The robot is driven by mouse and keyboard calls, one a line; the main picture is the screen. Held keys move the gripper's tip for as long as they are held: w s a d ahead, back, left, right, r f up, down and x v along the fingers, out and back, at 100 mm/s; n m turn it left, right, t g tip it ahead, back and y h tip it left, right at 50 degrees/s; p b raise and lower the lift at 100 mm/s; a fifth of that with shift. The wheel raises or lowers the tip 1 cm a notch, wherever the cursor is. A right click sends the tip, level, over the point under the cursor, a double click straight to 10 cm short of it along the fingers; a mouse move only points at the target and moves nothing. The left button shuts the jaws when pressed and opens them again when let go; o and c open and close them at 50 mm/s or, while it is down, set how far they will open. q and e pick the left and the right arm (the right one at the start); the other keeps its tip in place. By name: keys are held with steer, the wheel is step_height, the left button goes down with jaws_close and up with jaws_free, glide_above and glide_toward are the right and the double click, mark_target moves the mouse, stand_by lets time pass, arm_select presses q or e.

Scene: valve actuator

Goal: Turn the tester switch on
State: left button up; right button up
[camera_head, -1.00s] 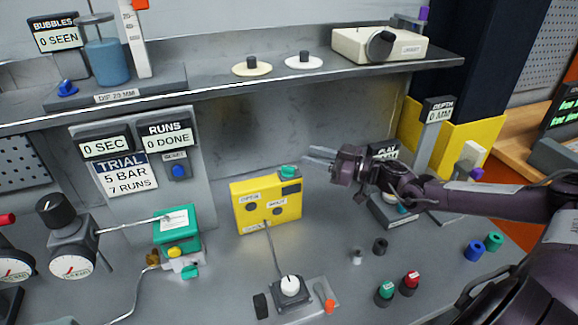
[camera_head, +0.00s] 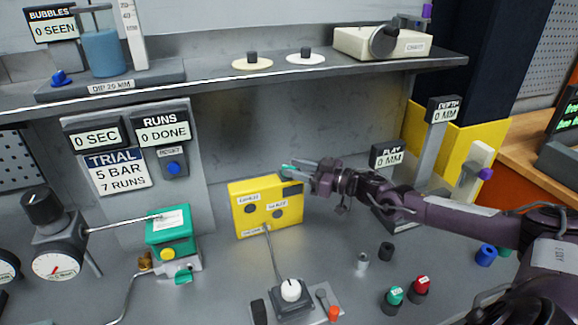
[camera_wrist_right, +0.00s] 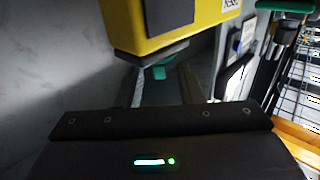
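The tester is a yellow box (camera_head: 262,222) standing on the bench, with labels and round sockets on its front. A teal switch knob (camera_head: 286,168) sits on its top right, partly hidden by my right gripper (camera_head: 293,170). In the right wrist view the yellow box (camera_wrist_right: 130,20) fills the top, and the teal knob (camera_wrist_right: 160,71) shows at the fingertips. My right gripper (camera_wrist_right: 164,88) has its fingers apart, with the knob between or just beyond their tips; I cannot tell whether they touch it. My left gripper is not in view.
A cable runs from the tester down to a small base with a white knob (camera_head: 290,290). The green box (camera_head: 172,227) stands to the left. The shelf (camera_head: 300,75) overhangs behind. The PLAY display (camera_head: 387,157) stands behind my right arm.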

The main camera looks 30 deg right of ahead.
steer(key=shift+x, duration=1.35)
jaws_close()
